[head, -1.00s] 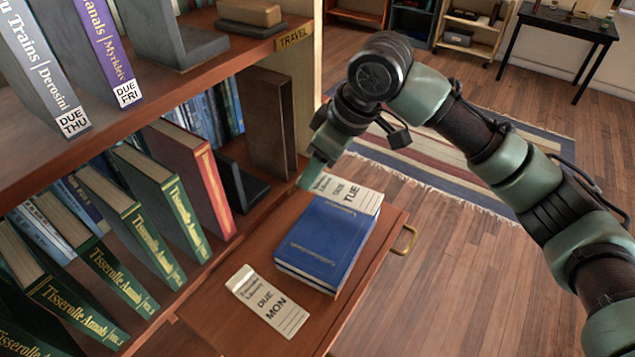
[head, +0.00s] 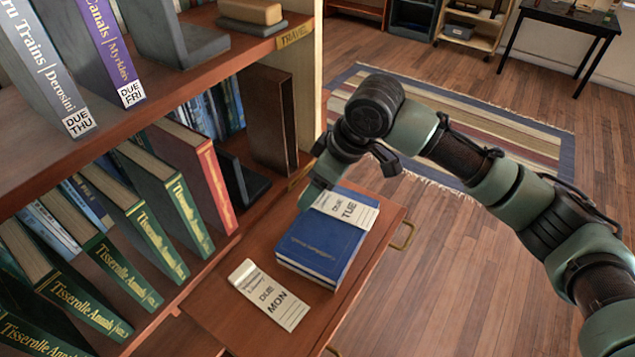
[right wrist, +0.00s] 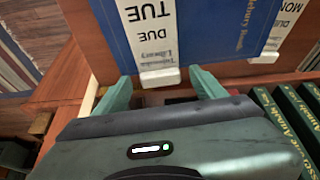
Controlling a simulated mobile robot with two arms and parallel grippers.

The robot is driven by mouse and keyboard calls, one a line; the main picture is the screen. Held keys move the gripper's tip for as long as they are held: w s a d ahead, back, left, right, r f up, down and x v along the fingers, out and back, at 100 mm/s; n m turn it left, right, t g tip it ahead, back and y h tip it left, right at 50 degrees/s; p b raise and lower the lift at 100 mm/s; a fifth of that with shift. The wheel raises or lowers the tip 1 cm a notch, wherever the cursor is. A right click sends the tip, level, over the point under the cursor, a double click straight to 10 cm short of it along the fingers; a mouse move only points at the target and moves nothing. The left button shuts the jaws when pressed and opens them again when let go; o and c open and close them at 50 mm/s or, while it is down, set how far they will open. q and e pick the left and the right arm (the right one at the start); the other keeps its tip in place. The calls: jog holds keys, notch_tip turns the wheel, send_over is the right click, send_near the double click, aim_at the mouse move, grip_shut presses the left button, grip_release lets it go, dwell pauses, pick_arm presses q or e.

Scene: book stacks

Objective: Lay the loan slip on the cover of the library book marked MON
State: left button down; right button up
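A blue book (head: 312,250) lies flat on the wooden pull-out board; its cover also fills the top of the right wrist view (right wrist: 228,28). A white slip printed DUE TUE (head: 347,208) lies across the far end of its cover. A slip printed DUE MON (head: 268,295) lies on the board beside the book. I see MON on that slip, not on a book. My right gripper (right wrist: 160,76) is open, its fingers on either side of the TUE slip's white end with gaps. In the head view my right gripper is at the book's far left corner. My left gripper is out of view.
The bookcase on the left holds several green volumes (head: 150,230) and a red-spined book (head: 217,190). Books labelled DUE THU (head: 50,65) and DUE FRI (head: 105,45) stand on the shelf above. The board (head: 225,303) has a brass handle (head: 403,236). Open floor lies right.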

aim_at(339, 205)
jog(key=b+v, duration=0.2)
jog(key=v, duration=1)
jog(key=shift+r, duration=0.1)
